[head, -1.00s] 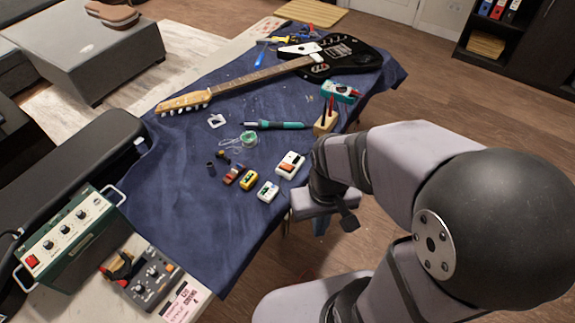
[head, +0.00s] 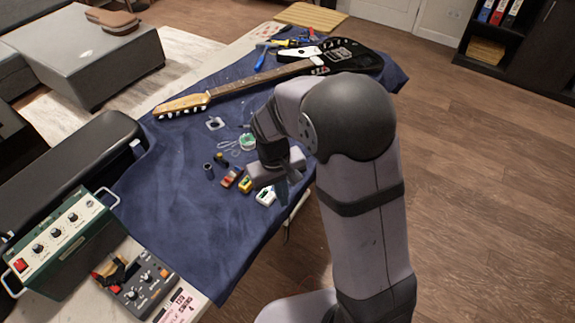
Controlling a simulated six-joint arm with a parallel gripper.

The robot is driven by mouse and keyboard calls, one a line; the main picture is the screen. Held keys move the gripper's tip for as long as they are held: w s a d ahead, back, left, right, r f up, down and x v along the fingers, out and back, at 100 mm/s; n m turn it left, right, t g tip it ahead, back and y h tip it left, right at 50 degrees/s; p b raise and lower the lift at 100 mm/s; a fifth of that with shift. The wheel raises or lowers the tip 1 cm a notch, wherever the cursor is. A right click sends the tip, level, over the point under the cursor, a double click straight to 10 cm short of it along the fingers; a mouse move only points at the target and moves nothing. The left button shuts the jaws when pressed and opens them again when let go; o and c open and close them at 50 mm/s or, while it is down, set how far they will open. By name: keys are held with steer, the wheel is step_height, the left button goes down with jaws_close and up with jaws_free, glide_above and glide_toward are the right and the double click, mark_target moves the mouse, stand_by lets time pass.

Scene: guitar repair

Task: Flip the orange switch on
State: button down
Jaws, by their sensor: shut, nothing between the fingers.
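My gripper (head: 283,190) hangs over the right part of the blue cloth, beside the small boxes, with its fingers shut and pointing down. The white box with the orange-red switch is hidden behind my gripper and wrist, so I cannot see the switch's position or whether the fingers touch it. A white and green box (head: 266,195) lies just left of the fingers. A yellow box (head: 245,183) and a reddish-brown box (head: 231,177) lie farther left.
A black and white guitar (head: 325,55) lies along the back of the cloth (head: 190,225). A green spool (head: 247,141) lies behind the boxes. A green amplifier (head: 65,240) with a red switch and a grey pedal unit (head: 142,288) stand front left.

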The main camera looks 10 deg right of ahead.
steer(key=w+d+r+m+t+h, duration=0.1)
steer(key=w+r+m+t, duration=0.1)
steer(key=w+r+m, duration=0.7)
steer(key=shift+w+d+r+m+h, duration=0.2)
steer(key=shift+w+d+m+h, duration=0.2)
steer(key=shift+w+m, duration=1.15)
steer(key=shift+w+n, duration=0.3)
steer(key=shift+n, duration=0.05)
steer(key=shift+f, duration=0.15)
steer(key=p+x, duration=0.1)
steer(key=x, duration=0.5)
steer(key=p+x, duration=0.2)
steer(key=x, duration=0.3)
steer(key=shift+s+f, duration=0.15)
steer(key=shift+f, duration=1.25)
